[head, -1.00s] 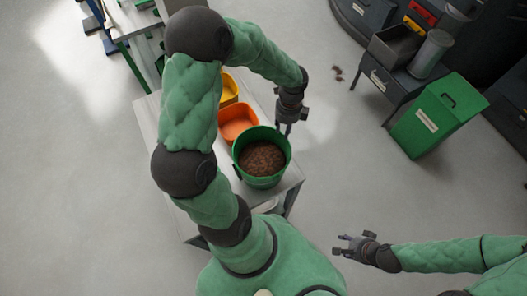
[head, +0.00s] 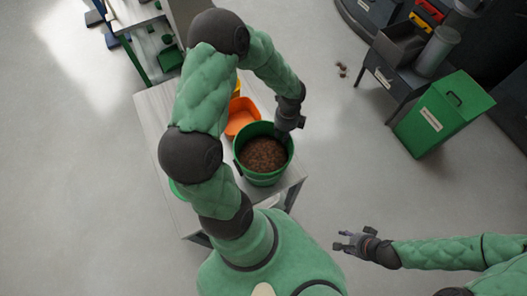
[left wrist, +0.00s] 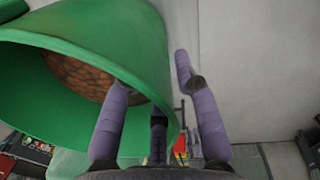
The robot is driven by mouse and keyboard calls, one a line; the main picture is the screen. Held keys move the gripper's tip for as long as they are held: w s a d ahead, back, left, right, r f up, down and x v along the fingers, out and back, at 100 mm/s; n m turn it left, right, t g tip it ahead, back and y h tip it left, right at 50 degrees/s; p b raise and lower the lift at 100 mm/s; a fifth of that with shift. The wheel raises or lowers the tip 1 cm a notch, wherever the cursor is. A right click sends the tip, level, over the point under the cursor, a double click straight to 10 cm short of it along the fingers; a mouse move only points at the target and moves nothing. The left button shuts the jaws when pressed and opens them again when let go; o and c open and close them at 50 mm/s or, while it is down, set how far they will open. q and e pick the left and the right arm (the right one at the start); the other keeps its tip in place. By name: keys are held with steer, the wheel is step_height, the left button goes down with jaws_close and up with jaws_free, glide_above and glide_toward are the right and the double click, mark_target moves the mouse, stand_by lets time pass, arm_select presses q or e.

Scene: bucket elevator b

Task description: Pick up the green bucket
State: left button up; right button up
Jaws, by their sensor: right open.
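The green bucket (head: 262,180), filled with brown pellets, stands upright near the front right corner of a small table. My left gripper (head: 286,133) is at the bucket's right rim in the head view; its fingertips are hidden there. In the left wrist view the fingers (left wrist: 152,82) are spread apart, close to the bucket's wall (left wrist: 60,95). One finger overlaps the bucket and another is outside it; I cannot tell whether they touch. My right gripper (head: 345,242) is open and empty at the lower right, away from the table.
An orange container (head: 240,118) stands behind the bucket on the table (head: 153,112), partly hidden by my left arm. A green lidded bin (head: 430,122) and a dark bench (head: 398,82) stand at the right. Open floor lies between them and the table.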

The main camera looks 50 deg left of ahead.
arm_select(q)
step_height(320, 180, down, 2)
steer(key=shift+s+f, duration=0.1)
steer(key=shift+f, duration=0.1)
jaws_close()
steer(key=shift+r, duration=0.1)
